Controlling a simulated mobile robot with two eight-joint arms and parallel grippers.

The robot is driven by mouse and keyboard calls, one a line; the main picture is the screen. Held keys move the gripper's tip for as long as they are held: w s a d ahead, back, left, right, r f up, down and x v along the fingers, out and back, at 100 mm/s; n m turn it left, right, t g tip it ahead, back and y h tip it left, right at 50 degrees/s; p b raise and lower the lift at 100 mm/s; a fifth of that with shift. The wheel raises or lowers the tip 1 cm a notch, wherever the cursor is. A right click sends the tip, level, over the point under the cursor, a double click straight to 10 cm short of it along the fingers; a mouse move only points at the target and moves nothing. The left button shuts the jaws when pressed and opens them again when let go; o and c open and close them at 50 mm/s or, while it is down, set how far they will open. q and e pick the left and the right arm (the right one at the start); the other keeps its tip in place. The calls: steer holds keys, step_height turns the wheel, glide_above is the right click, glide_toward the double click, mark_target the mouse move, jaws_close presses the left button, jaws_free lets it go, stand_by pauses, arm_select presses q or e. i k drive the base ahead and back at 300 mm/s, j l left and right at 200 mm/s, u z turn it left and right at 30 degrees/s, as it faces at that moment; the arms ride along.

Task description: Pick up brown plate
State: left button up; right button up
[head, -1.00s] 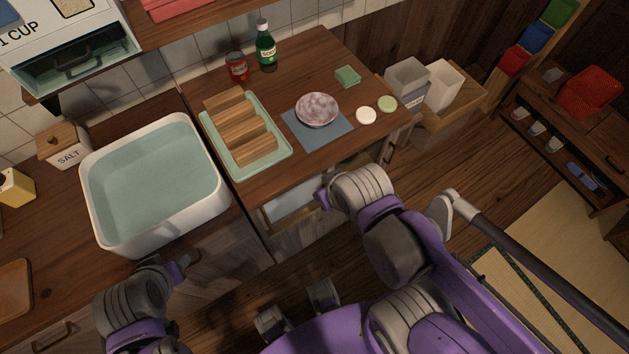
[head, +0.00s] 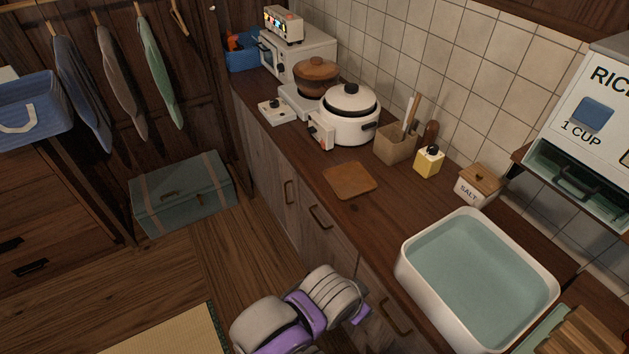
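A flat brown square plate (head: 349,180) lies on the wooden counter in the head view, left of the white basin and in front of the utensil box. Nothing lies on it. My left gripper (head: 363,312) is low in the head view, beside the front of the cabinets and below the plate, well apart from it. Its fingers are mostly hidden by the wrist, so its opening does not show. My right gripper is out of view.
A white rice cooker (head: 347,118), utensil box (head: 394,147), yellow bottle (head: 429,165) and salt box (head: 476,187) stand behind the plate. The white basin (head: 412,268) is to the right. Cabinet handles (head: 320,217) stick out. The counter around the plate is clear.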

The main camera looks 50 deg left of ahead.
mark_target(349, 180)
steer(key=u, duration=1.4)
steer(key=l+z, duration=0.1)
steer(key=z, duration=0.4)
steer(key=k+l+z, duration=0.1)
steer(key=z, duration=0.35)
steer(key=l+z, duration=0.1)
steer(key=z, duration=0.4)
steer(key=l+u, duration=0.15)
steer(key=u, duration=0.2)
steer(key=i+l+u, duration=0.1)
steer(key=u, duration=0.25)
